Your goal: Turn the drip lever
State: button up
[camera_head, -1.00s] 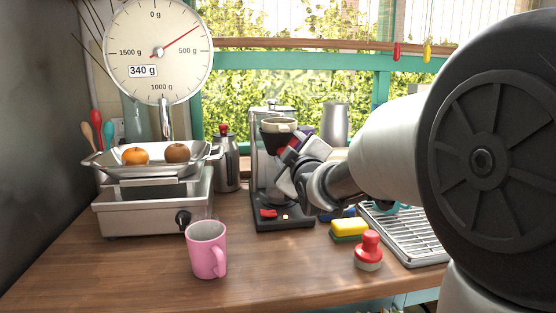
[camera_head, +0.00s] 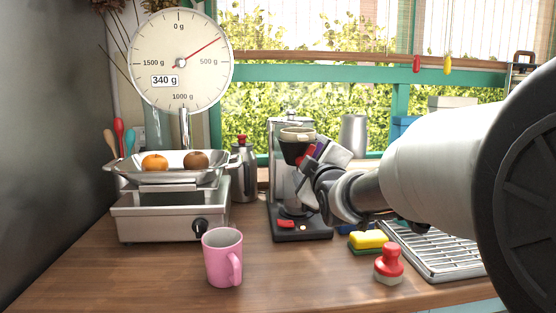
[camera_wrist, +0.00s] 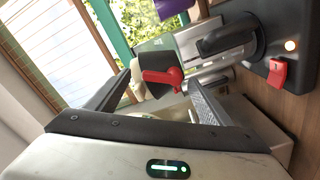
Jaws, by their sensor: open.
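The coffee machine (camera_head: 284,160) stands on the wooden counter with a dark filter holder (camera_head: 294,152) at its upper front. A red lever (camera_wrist: 165,77) shows in the wrist view, in front of the machine's body. My gripper (camera_wrist: 160,82) is open, with one finger on each side of the lever in that view. I cannot tell whether either finger touches it. In the head view my gripper (camera_head: 306,168) is at the right side of the filter holder and hides part of it; the lever is not clear there.
A red switch (camera_head: 286,223) is on the machine's base. The pink mug (camera_head: 221,258), scale (camera_head: 168,219) with two fruits and dark flask (camera_head: 243,172) are to the left. The sponge (camera_head: 368,240), red-handled stamp-like object (camera_head: 388,262) and drying rack (camera_head: 440,252) lie right, below my arm.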

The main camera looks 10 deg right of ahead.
jog(key=shift+s, duration=0.4)
jog(key=s, duration=0.6)
jog(key=shift+b, duration=0.3)
